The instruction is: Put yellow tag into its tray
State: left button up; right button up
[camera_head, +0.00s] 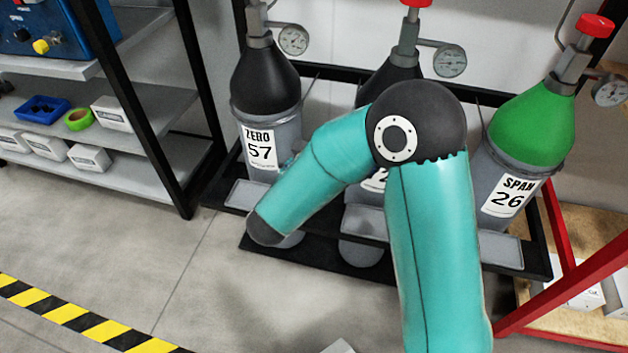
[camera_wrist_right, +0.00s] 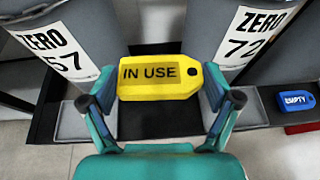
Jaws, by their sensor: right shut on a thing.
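The yellow tag (camera_wrist_right: 159,78) reads "IN USE" in the right wrist view. My right gripper (camera_wrist_right: 158,92) is shut on it, one finger at each side, and holds it in front of the gas cylinders. In the head view my teal right arm hides the tag and the gripper. Shallow grey trays stand in front of the cylinders: a left one (camera_head: 250,197), a middle one (camera_head: 352,220) partly behind my arm, and a right one (camera_head: 500,250). The left tray also shows in the wrist view (camera_wrist_right: 72,126). My left gripper is not in view.
Cylinders ZERO 57 (camera_head: 266,88), ZERO 72 (camera_wrist_right: 208,40) and green-topped SPAN 26 (camera_head: 533,125) stand in a black rack. A blue "EMPTY" tag (camera_wrist_right: 296,100) lies at the right. Shelves (camera_head: 110,185) stand left; a red frame (camera_head: 575,290) is right.

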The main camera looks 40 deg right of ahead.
notch_tip(320, 180, up, 3)
jog(key=shift+p, duration=0.35)
jog(key=shift+w+a+r, duration=0.1)
jog(key=shift+a, duration=0.1)
jog(key=w+a+r+n+t+y+b, duration=0.2)
jog(key=w+a+n+t+y+b, duration=0.25)
jog(key=w+a, duration=0.6)
jog(key=shift+n+g, duration=0.35)
jog(key=f+b, duration=0.2)
jog(key=f, duration=0.3)
jog(key=w+f+b, duration=0.1)
jog(key=f, duration=0.4)
jog(key=w+f+b, duration=0.1)
jog(key=f+b, duration=0.1)
jog(key=f, duration=0.3)
jog(key=shift+d+f+b, duration=0.3)
jog(key=shift+d+b, duration=0.05)
jog(key=shift+d, duration=0.05)
jog(key=shift+f+b, duration=1.05)
jog(key=shift+f, duration=1.55)
